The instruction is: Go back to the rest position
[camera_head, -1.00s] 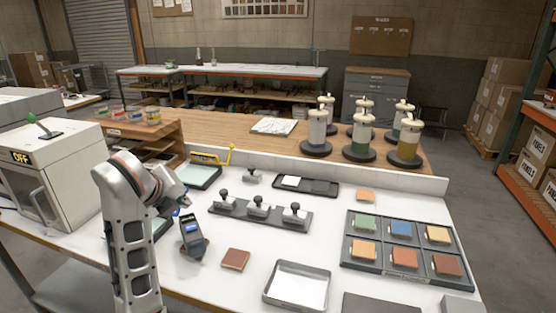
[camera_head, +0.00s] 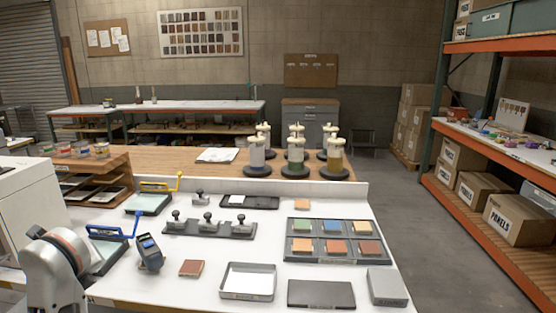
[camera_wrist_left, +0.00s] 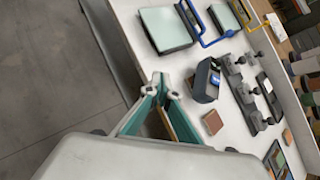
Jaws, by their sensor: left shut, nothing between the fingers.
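My left arm (camera_head: 55,270) shows at the lower left of the head view, with its gripper out of sight there. In the left wrist view my left gripper (camera_wrist_left: 161,82) has its fingertips together, empty, at the front edge of the white table (camera_wrist_left: 140,75). It is apart from the handheld meter (camera_wrist_left: 207,80), which also stands on the table in the head view (camera_head: 149,253). A brown square sample (camera_head: 191,268) lies to the right of the meter. My right gripper is not in view.
A tray (camera_head: 248,281), a sample rack (camera_head: 334,240) and a row of black-knobbed tools (camera_head: 209,227) stand on the table. Blue-handled (camera_head: 112,235) and yellow-handled (camera_head: 152,201) flat devices are at its left. Floor (camera_wrist_left: 50,80) lies beyond the front edge.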

